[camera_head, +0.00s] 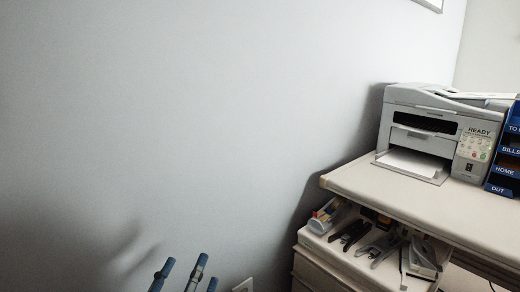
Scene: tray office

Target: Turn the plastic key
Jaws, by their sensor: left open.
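I cannot make out a plastic key anywhere in the head view. My left gripper (188,272) shows only as blue and grey finger ends at the bottom edge, left of centre. Its fingers are apart with nothing seen between them. It is in front of the bare wall, well left of the desk and the drawer unit. The rest of this gripper is cut off by the frame. My right gripper is not in view.
A grey printer (418,134) stands on the desk (360,184) beside a blue labelled organiser (508,150). Below, a drawer unit (318,268) carries staplers (354,233) and small stationery. The wall at left is clear.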

